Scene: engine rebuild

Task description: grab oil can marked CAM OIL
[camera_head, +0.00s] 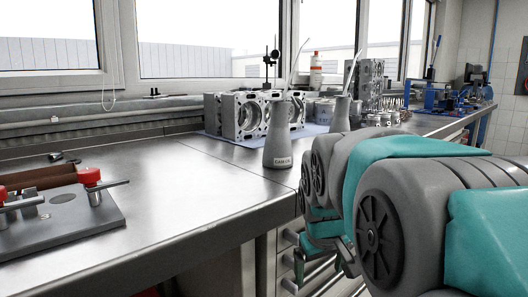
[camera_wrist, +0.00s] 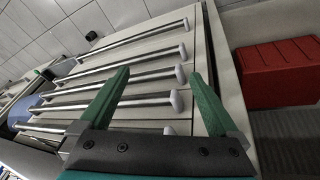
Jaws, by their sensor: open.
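A grey cone-shaped oil can (camera_head: 277,143) with a thin spout stands upright near the front edge of the steel bench (camera_head: 180,190) in the head view. A small label on its lower front seems to read CAM OIL. A second similar grey can (camera_head: 341,116) stands behind it to the right, partly hidden by my arm; no label of it shows. My gripper (camera_wrist: 159,73) is open and empty in the wrist view, in front of drawers with bar handles. In the head view it is low, below the bench top and right of the labelled can. The can is not in the wrist view.
An engine block (camera_head: 245,116) stands behind the can on the bench. A fixture plate (camera_head: 60,225) with red-topped clamps lies at the left. The bench top between them is clear. Drawer handles (camera_wrist: 130,76) jut out before my gripper. A red box (camera_wrist: 278,73) is at the right.

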